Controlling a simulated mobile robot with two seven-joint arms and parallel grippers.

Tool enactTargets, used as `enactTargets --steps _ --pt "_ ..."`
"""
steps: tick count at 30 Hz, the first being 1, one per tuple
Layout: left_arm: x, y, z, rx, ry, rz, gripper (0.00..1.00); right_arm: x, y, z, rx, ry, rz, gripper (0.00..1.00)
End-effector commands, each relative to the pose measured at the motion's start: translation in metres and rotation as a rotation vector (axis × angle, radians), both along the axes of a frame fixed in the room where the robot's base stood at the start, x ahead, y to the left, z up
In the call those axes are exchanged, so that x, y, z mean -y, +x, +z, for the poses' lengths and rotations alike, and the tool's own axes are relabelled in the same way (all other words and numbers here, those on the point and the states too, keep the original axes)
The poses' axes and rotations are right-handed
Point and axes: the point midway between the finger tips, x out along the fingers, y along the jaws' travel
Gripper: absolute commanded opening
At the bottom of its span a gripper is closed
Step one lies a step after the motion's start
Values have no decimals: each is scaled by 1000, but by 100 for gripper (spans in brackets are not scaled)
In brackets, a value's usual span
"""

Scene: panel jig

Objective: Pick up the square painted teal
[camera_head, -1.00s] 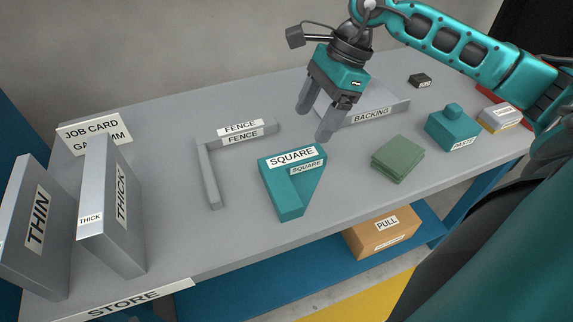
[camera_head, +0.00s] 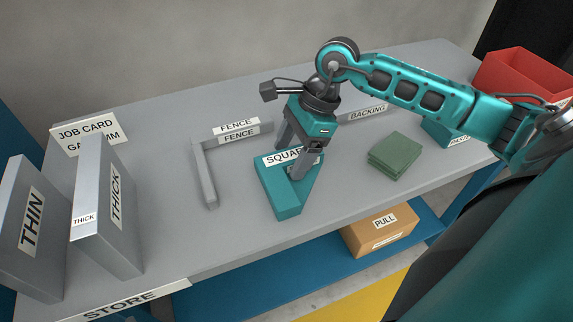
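The near finger covers part of the SQUARE label. The far fingertip is hidden behind the square, so contact cannot be seen. The square rests on the bench. My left gripper is not in view.
A grey L-shaped fence (camera_head: 207,180) lies left of the square. Green folded cloths (camera_head: 394,155) lie to the right, and the backing block (camera_head: 368,112) is behind. THICK (camera_head: 106,225) and THIN (camera_head: 28,240) panels stand at left. A red bin (camera_head: 525,75) is at far right.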

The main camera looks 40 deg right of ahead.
Motion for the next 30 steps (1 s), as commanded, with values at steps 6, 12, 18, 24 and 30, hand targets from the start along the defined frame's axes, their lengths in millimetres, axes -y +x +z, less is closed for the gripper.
enactTargets --steps 6,12,18,24,30 --pt "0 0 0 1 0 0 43 0 0 0 0 0 0 53" --pt "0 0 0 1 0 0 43 0 0 1 0 0 0 34" --pt "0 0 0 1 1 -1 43 0 0 1 0 0 0 15" --pt "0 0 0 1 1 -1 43 0 0 1 1 0 0 0" --pt "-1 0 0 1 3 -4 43 0 1 2 4 1 0 0"
